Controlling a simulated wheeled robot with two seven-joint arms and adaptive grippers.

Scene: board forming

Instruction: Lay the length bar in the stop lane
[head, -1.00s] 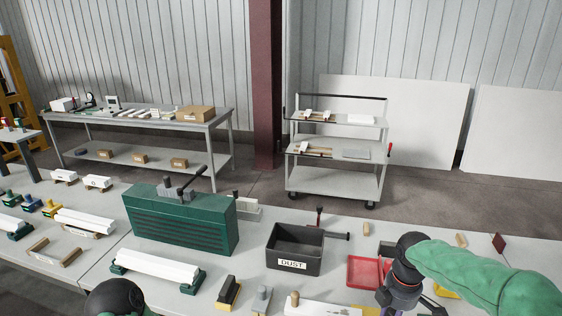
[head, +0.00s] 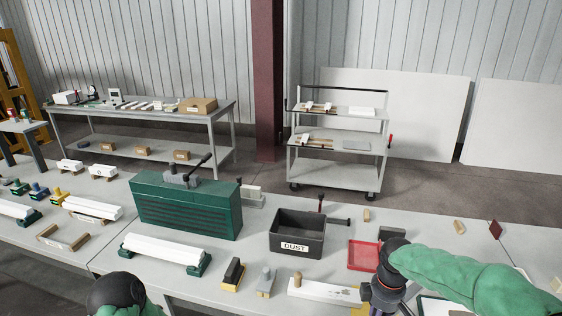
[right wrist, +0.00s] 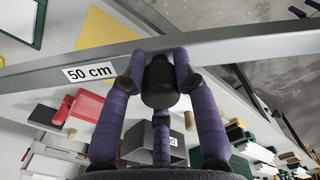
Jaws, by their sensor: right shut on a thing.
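The length bar (right wrist: 235,48) is a long grey metal bar with a white "50 cm" label, crossing the right wrist view. My right gripper (right wrist: 160,72) has purple fingers and is shut on the bar near its middle. In the head view the right wrist is at the lower right, and the gripper is mostly cut off by the bottom edge; I cannot make out the bar there. My left arm shows only as a dark rounded joint at the bottom left; its gripper is out of view. I cannot tell which part is the stop lane.
A black "DUST" bin (head: 296,247), a red tray (head: 362,255) and a green slotted block (head: 187,207) stand on the table. White bars (head: 163,248) lie on green supports. A white strip (head: 324,290) lies near the front. A yellow sheet (right wrist: 108,28) shows in the right wrist view.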

